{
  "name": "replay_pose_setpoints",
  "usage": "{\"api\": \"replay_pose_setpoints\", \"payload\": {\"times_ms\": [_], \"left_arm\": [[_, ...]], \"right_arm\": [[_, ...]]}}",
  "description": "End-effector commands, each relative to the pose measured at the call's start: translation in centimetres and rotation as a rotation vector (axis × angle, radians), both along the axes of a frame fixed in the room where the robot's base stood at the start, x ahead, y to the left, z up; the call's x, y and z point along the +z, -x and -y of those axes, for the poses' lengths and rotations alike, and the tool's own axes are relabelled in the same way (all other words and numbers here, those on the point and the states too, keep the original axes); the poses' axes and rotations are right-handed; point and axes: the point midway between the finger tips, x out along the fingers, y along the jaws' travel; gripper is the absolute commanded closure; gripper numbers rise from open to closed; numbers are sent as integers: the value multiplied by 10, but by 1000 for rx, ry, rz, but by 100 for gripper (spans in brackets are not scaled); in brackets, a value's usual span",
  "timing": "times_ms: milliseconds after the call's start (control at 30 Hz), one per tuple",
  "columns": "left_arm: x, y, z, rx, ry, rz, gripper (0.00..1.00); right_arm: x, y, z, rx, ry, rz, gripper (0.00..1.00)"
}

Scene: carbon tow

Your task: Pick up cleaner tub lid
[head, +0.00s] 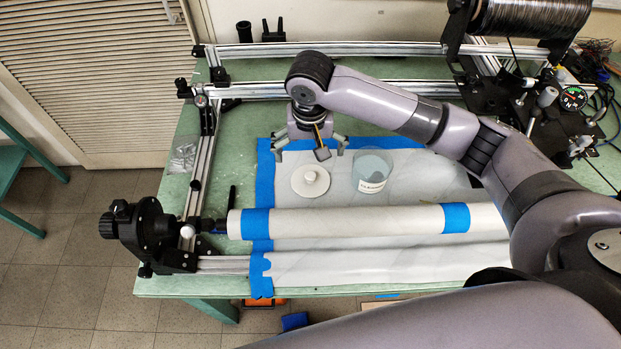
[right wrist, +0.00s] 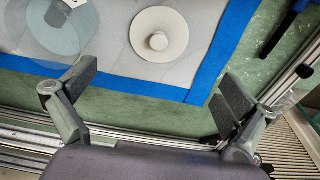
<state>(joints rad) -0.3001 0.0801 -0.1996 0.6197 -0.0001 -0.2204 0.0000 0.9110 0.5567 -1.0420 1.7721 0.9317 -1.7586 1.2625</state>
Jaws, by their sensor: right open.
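The cleaner tub lid (head: 306,183) is a flat, off-white disc with a round knob on top. It lies on the pale sheet just left of the cleaner tub (head: 373,172), a clear, labelled container. My right gripper (head: 308,146) is open and empty, held above and behind the lid in the head view. In the right wrist view the lid (right wrist: 160,36) lies beyond the two spread fingers (right wrist: 158,92), near the top of the picture. The tub (right wrist: 55,28) is at the upper left there, partly cut off. My left gripper is not in view.
The sheet is edged with blue tape (head: 264,162) on a green table (head: 215,130). A wrapped white roller (head: 350,220) runs across in front of the lid. Metal rails (head: 330,90) lie behind.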

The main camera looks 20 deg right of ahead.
Motion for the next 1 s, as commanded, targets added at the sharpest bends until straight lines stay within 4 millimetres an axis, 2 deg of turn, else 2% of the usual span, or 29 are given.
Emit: {"api": "replay_pose_setpoints", "payload": {"times_ms": [100,300,533,800,1000], "left_arm": [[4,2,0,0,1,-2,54],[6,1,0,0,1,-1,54],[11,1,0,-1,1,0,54],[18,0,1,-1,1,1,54],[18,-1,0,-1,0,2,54]], "right_arm": [[-26,-3,2,-1,2,-3,0],[-55,-6,2,-1,1,-1,0],[-71,-7,3,0,2,-2,0],[-109,-9,6,1,2,-1,0],[-114,-10,6,1,1,2,0]]}}
